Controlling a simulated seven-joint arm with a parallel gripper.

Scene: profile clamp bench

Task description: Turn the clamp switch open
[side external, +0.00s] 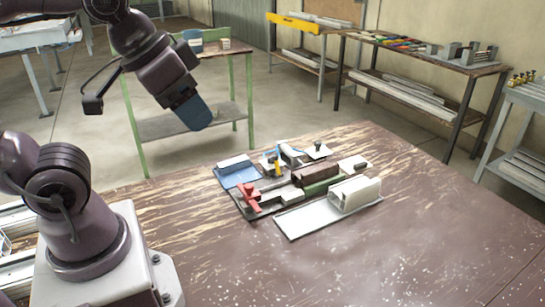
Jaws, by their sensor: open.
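A clamp fixture (263,207) lies on the brown worktable, with several small parts on it. A red lever-like part (249,197) stands at its left front, and a small yellow and black handle (277,167) stands near its back. I cannot tell which of them is the clamp switch, or whether it is open. A brown block (316,174) lies across the middle of the fixture. My gripper (199,121) hangs in the air to the upper left of the fixture, tilted downward, apart from everything. It is open and nothing shows in it; its fingers are seen edge-on.
A white plate (300,221) with a light hollow profile (355,193) lies at the fixture's front right. A blue tray (237,175) lies at its back left. The front and right of the worktable (410,245) are clear. A green-framed bench (192,121) stands behind.

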